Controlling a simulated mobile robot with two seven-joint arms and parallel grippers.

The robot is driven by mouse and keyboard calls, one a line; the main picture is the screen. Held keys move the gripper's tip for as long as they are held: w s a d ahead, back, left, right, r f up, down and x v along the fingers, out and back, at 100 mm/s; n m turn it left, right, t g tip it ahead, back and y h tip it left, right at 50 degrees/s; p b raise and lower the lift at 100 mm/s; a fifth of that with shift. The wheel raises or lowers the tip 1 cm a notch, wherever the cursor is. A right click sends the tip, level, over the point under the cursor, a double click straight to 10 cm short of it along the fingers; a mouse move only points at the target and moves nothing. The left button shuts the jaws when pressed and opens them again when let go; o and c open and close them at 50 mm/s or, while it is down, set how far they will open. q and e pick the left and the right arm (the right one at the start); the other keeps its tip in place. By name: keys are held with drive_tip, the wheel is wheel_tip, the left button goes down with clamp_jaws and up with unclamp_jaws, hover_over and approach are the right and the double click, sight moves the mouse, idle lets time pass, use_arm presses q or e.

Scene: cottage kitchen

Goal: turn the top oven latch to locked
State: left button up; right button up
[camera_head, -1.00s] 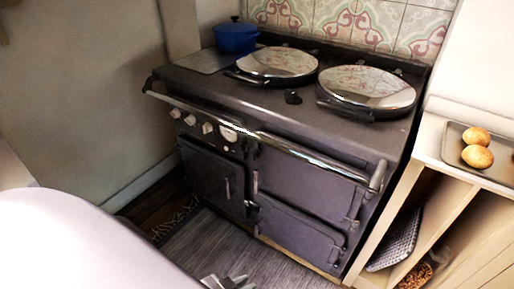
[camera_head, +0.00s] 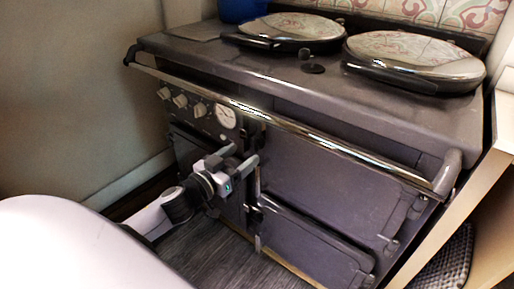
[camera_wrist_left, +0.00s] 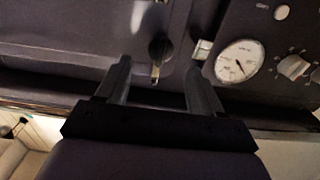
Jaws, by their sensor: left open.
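The top oven latch (camera_wrist_left: 159,50) is a dark round knob with a short light lever on the stove front. In the left wrist view its lever points down the picture, and the latch sits between the two finger lines, just beyond the tips. My left gripper (camera_head: 239,157) is open and empty in front of the upper oven door (camera_head: 325,185), at its left edge. It also shows in the left wrist view (camera_wrist_left: 158,75). In the head view the gripper largely covers the latch. I cannot tell whether a finger touches it. My right gripper is out of view.
A chrome rail (camera_head: 290,125) runs across the stove front, above my left gripper. A round gauge (camera_head: 225,116) and several knobs (camera_head: 180,100) sit to the left. The lower oven door (camera_head: 310,245) is shut. A wooden shelf unit (camera_head: 480,205) stands close at right.

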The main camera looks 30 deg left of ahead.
sight(254, 145)
use_arm(q)
drive_tip(key=shift+w+a+r, duration=0.1)
drive_tip(key=shift+w, duration=0.15)
drive_tip(key=shift+w+r, duration=0.1)
drive_tip(key=shift+w, duration=0.5)
drive_tip(key=shift+w+d+b, duration=0.15)
drive_tip(key=shift+w, duration=1.25)
drive_tip(key=shift+w+d+b, duration=0.15)
drive_tip(key=shift+w, duration=1.25)
clamp_jaws()
